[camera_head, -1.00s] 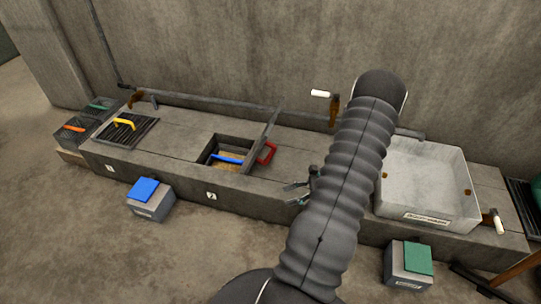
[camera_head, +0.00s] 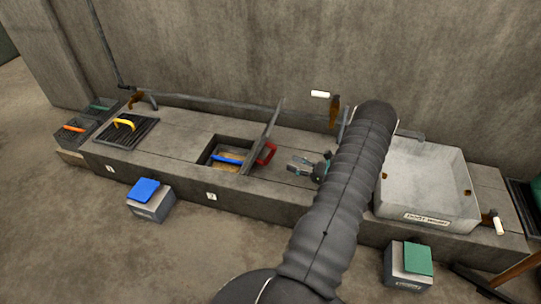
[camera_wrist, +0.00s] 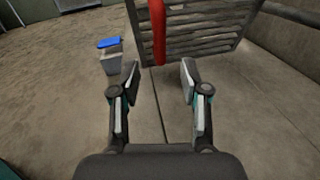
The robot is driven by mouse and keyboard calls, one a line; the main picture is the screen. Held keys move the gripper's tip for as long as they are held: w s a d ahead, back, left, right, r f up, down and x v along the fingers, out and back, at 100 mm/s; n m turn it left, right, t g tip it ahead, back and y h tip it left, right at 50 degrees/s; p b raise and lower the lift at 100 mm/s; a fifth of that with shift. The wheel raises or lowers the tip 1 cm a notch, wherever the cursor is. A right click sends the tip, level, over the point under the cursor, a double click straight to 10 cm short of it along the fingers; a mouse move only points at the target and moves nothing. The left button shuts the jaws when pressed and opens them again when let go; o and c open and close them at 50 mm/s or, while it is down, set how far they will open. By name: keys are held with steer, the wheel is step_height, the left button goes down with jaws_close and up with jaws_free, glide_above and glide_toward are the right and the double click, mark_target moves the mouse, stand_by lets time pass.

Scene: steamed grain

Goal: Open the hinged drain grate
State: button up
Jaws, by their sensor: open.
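The hinged grate (camera_head: 264,134) stands raised on edge at the right side of an open pit (camera_head: 227,141) in the bench. Its red handle (camera_head: 266,154) sticks out to the right. In the wrist view the slatted grate (camera_wrist: 205,32) fills the upper part, with the red handle (camera_wrist: 158,32) hanging in front of it. My gripper (camera_head: 302,166) is over the bench top, right of the handle. In the wrist view my gripper (camera_wrist: 162,76) is open and empty, its fingertips just short of the handle's lower end.
A blue-handled item (camera_head: 227,160) lies in the pit. A flat grate with a yellow handle (camera_head: 124,124) is at the left. A white basin (camera_head: 425,185) stands right of my arm. Boxes with blue (camera_head: 144,190) and green (camera_head: 418,257) tops stand on the floor.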

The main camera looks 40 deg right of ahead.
mark_target(270, 155)
steer(key=x, duration=1)
steer(key=shift+w+p, duration=0.3)
steer(key=shift+p, duration=0.05)
jaws_close()
